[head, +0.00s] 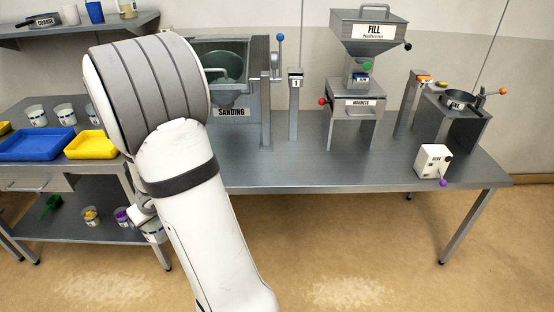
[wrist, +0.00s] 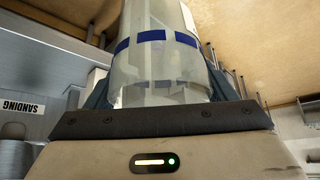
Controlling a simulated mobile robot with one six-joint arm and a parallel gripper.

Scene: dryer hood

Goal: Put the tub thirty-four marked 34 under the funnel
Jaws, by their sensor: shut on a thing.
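My gripper (wrist: 160,98) is shut on a translucent tub (wrist: 155,62) with blue bands in the wrist view. No number is readable on it from here, so I cannot tell whether it is tub 34. In the head view, part of the held tub (head: 154,236) shows at the left of my arm, low beside the bench; my arm hides much of the gripper. The grey funnel (head: 368,31), labelled FILL, stands on the bench above a block labelled MAGNETS (head: 358,102), well to the right of the tub.
The steel bench (head: 290,168) has bare room at its front. A SANDING machine (head: 232,112) stands behind my arm, and a small white box (head: 432,160) sits at right. The left bench holds a blue tray (head: 38,144), a yellow tray (head: 91,145) and several tubs.

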